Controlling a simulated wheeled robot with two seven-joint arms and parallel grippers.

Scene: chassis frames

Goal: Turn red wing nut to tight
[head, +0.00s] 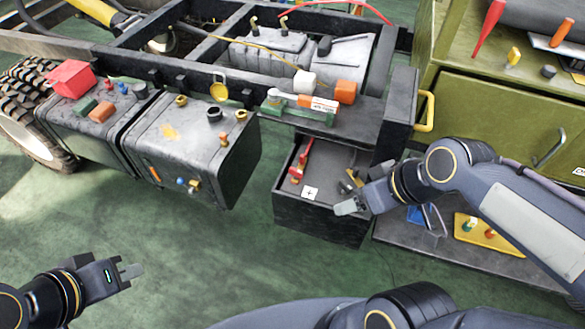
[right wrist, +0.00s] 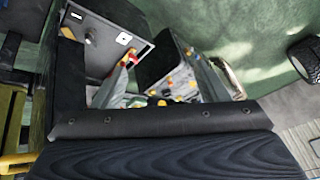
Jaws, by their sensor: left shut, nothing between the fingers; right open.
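A red piece (right wrist: 132,54) also shows in the right wrist view, beside the white plus label (right wrist: 124,38). My right gripper (head: 348,208) is open and empty over the box's front right edge, to the right of and nearer than the red part. My left gripper (head: 131,272) is shut and empty over the floor at lower left, far from the box.
The black frame end (head: 398,110) rises just right of the box. A shelf (head: 318,120) with a green holder overhangs its back. A dark tank (head: 200,150) stands left. A yellow tray (head: 482,232) lies at right. The green floor at lower middle is clear.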

